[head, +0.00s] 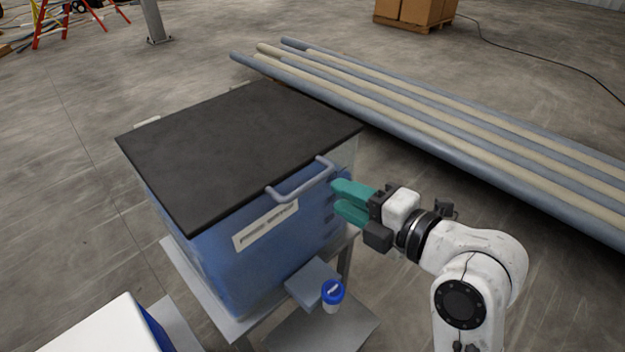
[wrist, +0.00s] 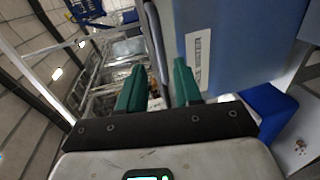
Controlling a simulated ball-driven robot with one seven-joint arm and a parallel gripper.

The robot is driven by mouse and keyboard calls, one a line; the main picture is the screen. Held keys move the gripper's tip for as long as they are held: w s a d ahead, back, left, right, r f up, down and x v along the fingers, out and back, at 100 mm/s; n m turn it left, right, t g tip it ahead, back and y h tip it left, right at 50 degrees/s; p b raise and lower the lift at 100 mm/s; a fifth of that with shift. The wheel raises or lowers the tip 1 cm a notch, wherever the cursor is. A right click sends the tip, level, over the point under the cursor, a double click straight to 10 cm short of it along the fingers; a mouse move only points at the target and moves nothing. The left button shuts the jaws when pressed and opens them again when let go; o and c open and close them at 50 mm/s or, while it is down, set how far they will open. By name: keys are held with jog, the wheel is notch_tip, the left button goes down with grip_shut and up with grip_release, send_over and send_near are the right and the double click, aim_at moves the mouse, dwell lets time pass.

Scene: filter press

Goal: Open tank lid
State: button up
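The blue tank (head: 275,240) stands on a metal stand, with its flat black lid (head: 240,135) lying closed on top. The lid's grey handle (head: 300,183) sticks out from the front edge. My gripper (head: 337,198) is open, its green fingers pointing left, just right of and slightly below the handle's right end. In the wrist view a grey bar that looks like the handle (wrist: 155,45) runs between the two open fingers, nearer the right one. The fingers do not close on it, and whether one touches it cannot be told. The tank's labelled side (wrist: 230,50) fills the right of that view.
Long blue and beige pipes (head: 450,120) lie on the floor behind and right of the tank. A small blue-capped container (head: 332,294) stands low in front of the tank. A white-topped object (head: 90,330) is at the lower left. Floor left of the tank is clear.

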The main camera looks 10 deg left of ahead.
aim_at(311, 180)
jog(key=p+x, duration=0.1)
jog(key=x, duration=0.7)
jog(key=shift+w+a+f, duration=0.1)
jog(key=shift+a, duration=0.15)
jog(key=shift+c, duration=0.2)
grip_shut()
